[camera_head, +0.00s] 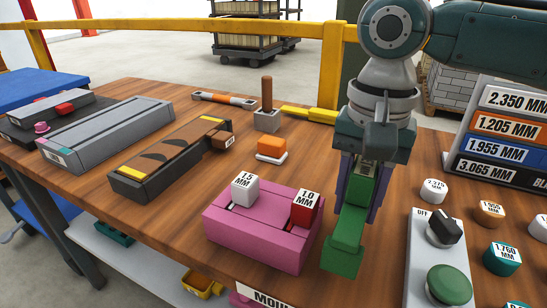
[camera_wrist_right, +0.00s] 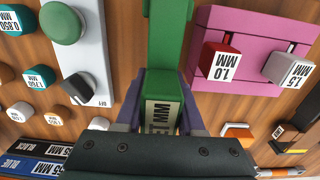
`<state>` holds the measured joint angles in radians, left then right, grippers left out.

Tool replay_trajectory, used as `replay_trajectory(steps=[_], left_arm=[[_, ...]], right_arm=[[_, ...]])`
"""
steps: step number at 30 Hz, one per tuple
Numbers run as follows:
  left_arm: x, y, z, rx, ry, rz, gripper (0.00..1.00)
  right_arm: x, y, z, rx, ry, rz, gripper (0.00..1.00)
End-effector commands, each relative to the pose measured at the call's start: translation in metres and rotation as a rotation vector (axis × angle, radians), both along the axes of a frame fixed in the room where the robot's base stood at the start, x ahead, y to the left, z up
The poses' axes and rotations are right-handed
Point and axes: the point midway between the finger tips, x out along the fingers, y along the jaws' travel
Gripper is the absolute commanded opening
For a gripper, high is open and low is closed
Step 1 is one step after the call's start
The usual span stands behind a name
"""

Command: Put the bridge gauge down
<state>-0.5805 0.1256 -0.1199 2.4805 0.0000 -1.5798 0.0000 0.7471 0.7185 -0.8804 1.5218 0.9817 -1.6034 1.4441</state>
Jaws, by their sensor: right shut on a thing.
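My right gripper (camera_head: 358,200) comes down from above over the wooden table. Its fingers are shut on a green stepped piece, the bridge gauge (camera_head: 345,245). The gauge's lower end is close to the tabletop, just right of the pink block; I cannot tell whether it touches the wood. My left gripper is not in view.
The pink block (camera_head: 255,240) holds a white 1.5 MM and a red 1.0 MM cube. A grey control box (camera_head: 422,270) with a black knob and green button stands right. Several labelled pegs and a size rack (camera_head: 508,125) lie beyond. Bare wood (camera_head: 150,215) is at front left.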

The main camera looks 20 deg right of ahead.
Motion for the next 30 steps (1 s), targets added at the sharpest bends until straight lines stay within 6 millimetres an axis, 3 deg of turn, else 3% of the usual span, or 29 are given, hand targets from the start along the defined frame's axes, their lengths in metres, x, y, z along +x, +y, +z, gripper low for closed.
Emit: replay_trajectory(steps=[3, 6, 18, 19, 27, 30], left_arm=[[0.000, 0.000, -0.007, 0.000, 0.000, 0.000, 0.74], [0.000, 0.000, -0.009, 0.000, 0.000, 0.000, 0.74], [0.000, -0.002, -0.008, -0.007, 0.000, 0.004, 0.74], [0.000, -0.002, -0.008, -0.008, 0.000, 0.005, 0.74], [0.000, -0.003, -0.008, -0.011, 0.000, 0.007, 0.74], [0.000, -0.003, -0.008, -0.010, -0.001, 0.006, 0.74]], right_arm=[[0.000, 0.000, -0.023, -0.001, 0.002, 0.000, 0.00], [0.000, 0.000, -0.032, 0.000, 0.000, 0.000, 0.00], [0.000, 0.000, -0.036, 0.001, 0.001, 0.000, 0.00], [0.000, 0.000, -0.037, 0.000, 0.001, 0.000, 0.39], [0.000, 0.000, -0.036, -0.001, 0.001, 0.000, 0.67], [0.000, 0.000, -0.036, -0.001, 0.001, 0.000, 0.67]])
